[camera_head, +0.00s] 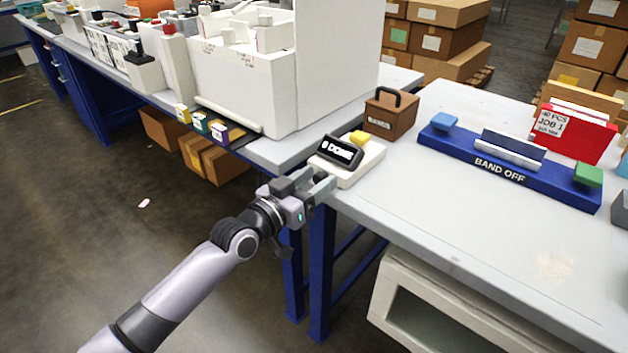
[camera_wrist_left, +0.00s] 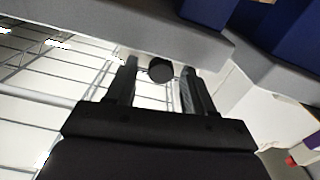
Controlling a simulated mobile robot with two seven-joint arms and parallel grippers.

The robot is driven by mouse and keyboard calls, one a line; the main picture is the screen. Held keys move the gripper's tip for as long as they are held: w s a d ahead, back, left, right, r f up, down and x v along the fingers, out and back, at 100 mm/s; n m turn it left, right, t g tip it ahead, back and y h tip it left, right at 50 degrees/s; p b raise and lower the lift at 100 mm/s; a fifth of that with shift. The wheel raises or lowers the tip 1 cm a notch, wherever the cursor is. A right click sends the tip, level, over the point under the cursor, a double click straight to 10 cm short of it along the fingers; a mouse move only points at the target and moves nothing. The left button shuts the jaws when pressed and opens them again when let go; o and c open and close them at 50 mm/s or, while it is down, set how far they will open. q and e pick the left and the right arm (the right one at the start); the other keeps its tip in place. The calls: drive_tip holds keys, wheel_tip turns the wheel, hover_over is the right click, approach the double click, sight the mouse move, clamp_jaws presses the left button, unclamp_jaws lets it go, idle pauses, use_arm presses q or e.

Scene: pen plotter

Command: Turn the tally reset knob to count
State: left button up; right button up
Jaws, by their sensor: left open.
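The tally counter (camera_head: 366,163) is a white box with a yellow button (camera_head: 359,138) and a tilted black display (camera_head: 339,152) reading "0 DONE". It sits at the left corner of the right-hand table. My left gripper (camera_head: 319,179) is at the near left side of this box. In the left wrist view a round black knob (camera_wrist_left: 160,69) shows between the two open fingers, with a gap on each side. No pointer or mark on the knob can be made out. In the head view the gripper hides the knob. My right gripper is not in view.
A brown box with a black handle (camera_head: 390,114) stands behind the counter. A blue "BAND OFF" bar (camera_head: 530,180) lies farther right on the table (camera_head: 450,225). A large white machine (camera_head: 240,90) stands on the left bench. The table's front part is clear.

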use_arm(q)
drive_tip(key=p+v, duration=0.1)
drive_tip(key=v, duration=0.6)
